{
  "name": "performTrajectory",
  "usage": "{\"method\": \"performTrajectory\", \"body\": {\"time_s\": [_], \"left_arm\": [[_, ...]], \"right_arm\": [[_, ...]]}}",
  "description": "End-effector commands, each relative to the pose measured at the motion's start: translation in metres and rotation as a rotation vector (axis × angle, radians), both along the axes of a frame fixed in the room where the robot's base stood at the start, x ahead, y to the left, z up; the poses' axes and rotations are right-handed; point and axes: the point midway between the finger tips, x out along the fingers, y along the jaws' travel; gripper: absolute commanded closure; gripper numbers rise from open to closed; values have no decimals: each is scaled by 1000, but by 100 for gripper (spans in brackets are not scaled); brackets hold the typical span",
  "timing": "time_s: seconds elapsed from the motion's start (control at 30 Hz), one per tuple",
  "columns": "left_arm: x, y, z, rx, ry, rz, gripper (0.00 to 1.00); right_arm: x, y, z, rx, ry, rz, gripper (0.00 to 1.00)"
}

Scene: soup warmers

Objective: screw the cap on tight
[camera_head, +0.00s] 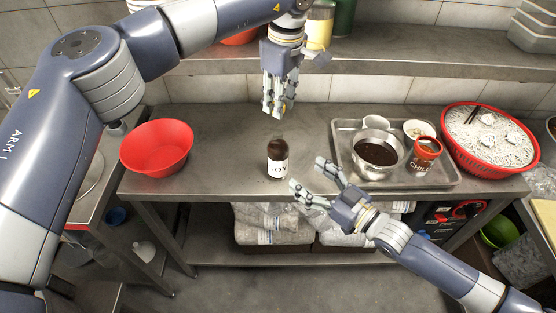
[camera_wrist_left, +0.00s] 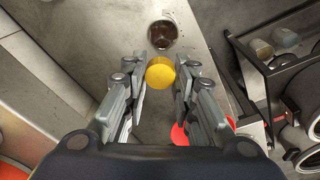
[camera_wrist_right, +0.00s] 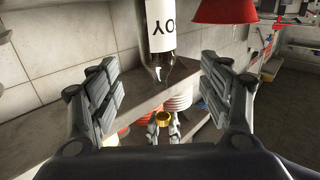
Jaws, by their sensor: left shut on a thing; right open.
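The brown soy bottle (camera_head: 277,160) with a white label stands upright on the steel counter, its neck uncapped. In the left wrist view its open mouth (camera_wrist_left: 163,33) is seen from above. My left gripper (camera_head: 274,108) is shut on the yellow cap (camera_wrist_left: 160,73), above and behind the bottle, apart from it. The cap (camera_wrist_right: 164,117) also shows in the right wrist view between the left fingers. My right gripper (camera_head: 307,174) is open and empty, just right of and in front of the bottle, its fingers spread toward it. The bottle's label (camera_wrist_right: 162,35) appears upside down in the right wrist view.
A red bowl (camera_head: 157,148) sits at the counter's left. A metal tray (camera_head: 345,150) right of the bottle holds a dark soup pot (camera_head: 376,154), a chili can (camera_head: 426,155) and cups. A red noodle basket (camera_head: 490,140) is farther right. A shelf (camera_head: 400,66) runs behind.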

Motion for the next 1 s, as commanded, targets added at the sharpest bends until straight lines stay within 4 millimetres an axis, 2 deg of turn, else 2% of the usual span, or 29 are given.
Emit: {"method": "performTrajectory", "body": {"time_s": [0.17, 0.53, 0.67, 1.0], "left_arm": [[0, 0, 0, -1, 1, 0, 82], [0, 0, 0, -1, 1, -1, 82], [0, 0, 0, -1, 1, -1, 82], [0, 0, 0, 0, 0, -1, 82]], "right_arm": [[3, -5, 3, 11, -14, 4, 28], [6, 0, 3, 13, -15, 4, 28], [17, 11, 4, 14, -17, 4, 28], [63, 56, 4, 12, -16, 4, 28]]}}
